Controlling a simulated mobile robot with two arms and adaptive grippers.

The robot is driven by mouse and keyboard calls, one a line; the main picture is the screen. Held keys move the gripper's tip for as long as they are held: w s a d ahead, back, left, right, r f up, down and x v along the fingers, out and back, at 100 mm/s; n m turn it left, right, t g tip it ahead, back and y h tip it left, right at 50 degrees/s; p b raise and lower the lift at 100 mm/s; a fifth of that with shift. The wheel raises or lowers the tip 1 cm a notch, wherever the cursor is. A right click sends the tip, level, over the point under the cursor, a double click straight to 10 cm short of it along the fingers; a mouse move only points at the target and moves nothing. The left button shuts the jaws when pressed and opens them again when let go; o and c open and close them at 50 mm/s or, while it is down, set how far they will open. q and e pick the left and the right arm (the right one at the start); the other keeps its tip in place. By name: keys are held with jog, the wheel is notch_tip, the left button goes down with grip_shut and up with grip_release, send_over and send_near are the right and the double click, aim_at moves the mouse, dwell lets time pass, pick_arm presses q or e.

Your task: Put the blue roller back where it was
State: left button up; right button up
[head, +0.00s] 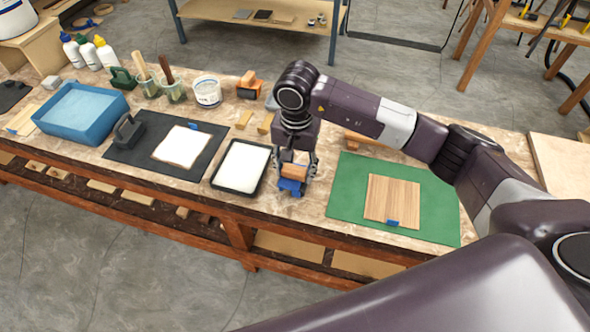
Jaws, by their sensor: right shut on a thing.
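My right gripper (295,172) comes down from above, just right of the white tray. It is shut on the blue roller (291,187), which has a tan wooden block-like upper part and a blue lower part. The gripper's fingers hide part of it. The roller is over the table's front half, between the tray and the green mat. I cannot tell whether it touches the table. My left gripper is not in view.
The dark-rimmed tray (214,186) with white content is close on the left. The green mat (343,205) with a wooden panel (400,189) is on the right. An orange-and-black tool (249,90), a white tub (207,102) and two small wood blocks stand behind.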

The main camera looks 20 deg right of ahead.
jog(key=shift+s+d+f+b, duration=0.1)
jog(key=shift+s+f+b, duration=0.2)
jog(key=shift+f, duration=0.35)
jog(key=c, duration=0.3)
jog(key=shift+c, duration=0.7)
jog(key=o, duration=1.3)
jog(key=shift+c, duration=0.2)
jog(key=o, duration=0.3)
jog(key=shift+w, duration=0.25)
